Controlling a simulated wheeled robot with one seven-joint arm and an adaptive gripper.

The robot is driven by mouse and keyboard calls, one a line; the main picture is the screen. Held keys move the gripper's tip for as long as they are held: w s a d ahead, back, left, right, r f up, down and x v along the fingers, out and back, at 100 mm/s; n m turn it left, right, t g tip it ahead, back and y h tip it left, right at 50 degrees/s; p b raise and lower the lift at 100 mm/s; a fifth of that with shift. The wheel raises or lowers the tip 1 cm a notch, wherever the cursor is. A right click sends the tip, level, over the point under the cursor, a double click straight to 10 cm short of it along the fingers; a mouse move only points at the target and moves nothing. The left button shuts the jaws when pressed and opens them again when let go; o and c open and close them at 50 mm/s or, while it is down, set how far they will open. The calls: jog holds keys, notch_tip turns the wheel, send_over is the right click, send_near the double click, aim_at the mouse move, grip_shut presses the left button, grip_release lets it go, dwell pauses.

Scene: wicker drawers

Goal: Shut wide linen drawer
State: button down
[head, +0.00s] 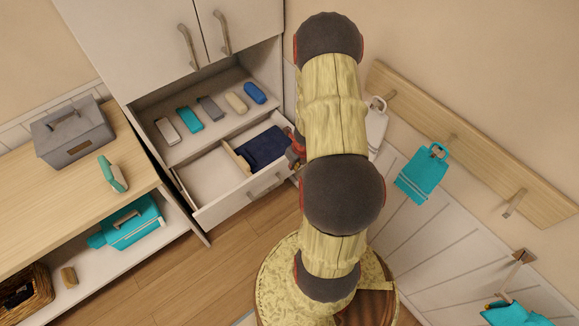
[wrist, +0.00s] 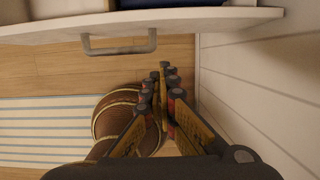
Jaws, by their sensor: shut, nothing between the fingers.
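The wide linen drawer (head: 240,200) stands pulled out of the white cabinet in the head view. A wooden divider (head: 236,158) and a folded navy cloth (head: 264,147) are inside it. Its front panel (wrist: 230,20) with a grey bar handle (wrist: 118,50) crosses the top of the wrist view. My gripper (wrist: 165,68) is shut and empty, its tips near the panel's right part, right of the handle. I cannot tell whether they touch the panel. In the head view my arm hides most of the gripper and the drawer's right end.
An open shelf (head: 215,112) above the drawer holds several small items. A wooden bench (head: 60,190) with a grey box (head: 72,133) stands left. The panelled wall (wrist: 260,80) is close on the gripper's right. A peg rail (head: 455,140) with hanging tags is on that wall.

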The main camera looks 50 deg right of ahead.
jog(key=b, duration=0.3)
send_near(283, 166)
jog(key=s+a+f, duration=0.3)
jog(key=s, duration=0.1)
jog(key=shift+w+d+f, duration=0.1)
jog(key=shift+w+f, duration=0.05)
jog(key=shift+w, duration=0.45)
jog(key=shift+w+d+f, duration=0.15)
jog(key=shift+w, duration=0.5)
jog(key=shift+w+d+f, duration=0.1)
jog(key=shift+w+f, duration=0.05)
jog(key=shift+w, duration=0.45)
jog(key=shift+w, duration=0.1)
